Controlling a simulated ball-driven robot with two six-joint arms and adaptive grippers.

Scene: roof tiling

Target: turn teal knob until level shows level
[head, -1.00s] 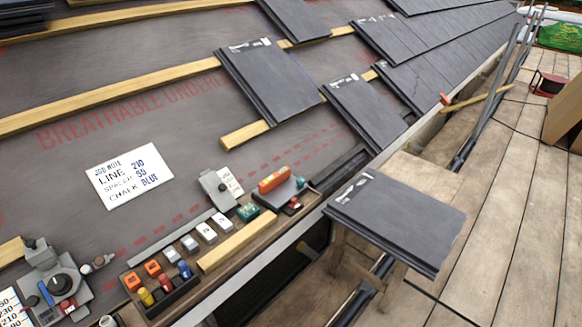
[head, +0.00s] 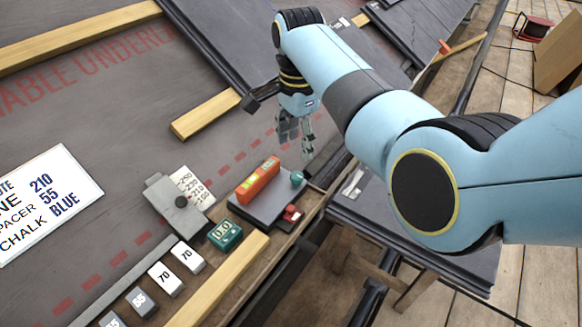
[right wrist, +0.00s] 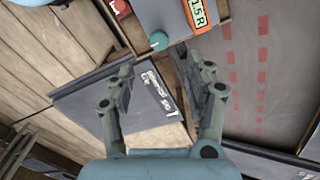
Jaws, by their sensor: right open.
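The teal knob (head: 297,178) sits at the far right corner of a grey plate (head: 262,208). It also shows in the right wrist view (right wrist: 159,40), just beyond my fingertips. An orange level (head: 258,180) lies on the plate. In the right wrist view its display (right wrist: 197,12) seems to read "1.5 R", partly cut off. My right gripper (head: 296,150) is open and empty, fingers pointing down, above and beyond the knob in the head view. In the right wrist view the knob lies between the lines of the open fingers (right wrist: 155,62), apart from them. My left gripper is out of view.
A red button (head: 293,213) sits near the knob. A teal block (head: 225,234), a grey gauge (head: 178,203) and several numbered blocks (head: 165,279) stand to the left. A wooden batten (head: 218,284) lies in front. A slate (right wrist: 110,100) lies below on a trestle.

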